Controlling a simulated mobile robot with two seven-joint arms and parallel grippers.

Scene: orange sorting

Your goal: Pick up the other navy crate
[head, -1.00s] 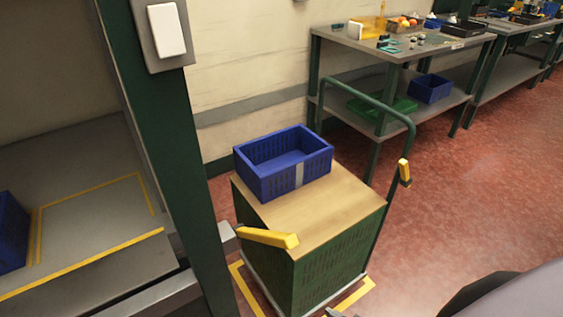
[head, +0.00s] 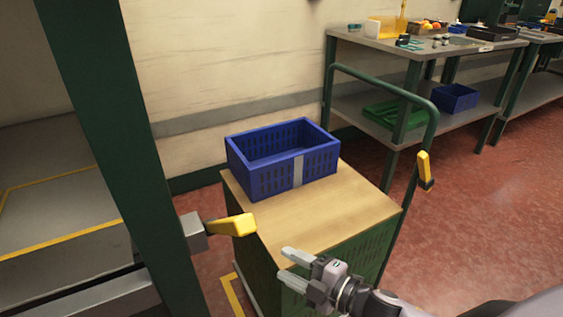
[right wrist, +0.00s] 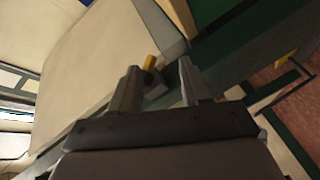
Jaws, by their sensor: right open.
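A navy crate (head: 270,178) stands upright and looks empty on the wooden top of a green cart (head: 345,205), with a pale label on its front. A second navy crate (head: 455,97) sits on the lower shelf of the workbench at the back right. My right gripper (head: 284,264) is open and empty, in front of the cart's near edge and apart from the crate. In the right wrist view its two fingers (right wrist: 158,82) stand apart with nothing between them. My left gripper is not in view.
A green post (head: 120,150) and a yellow-ended bar (head: 232,224) stand left of the cart. The cart's green handle rail (head: 435,115) rises on its right. A green crate (head: 395,112) shares the bench shelf. Red floor (head: 480,220) at right is clear.

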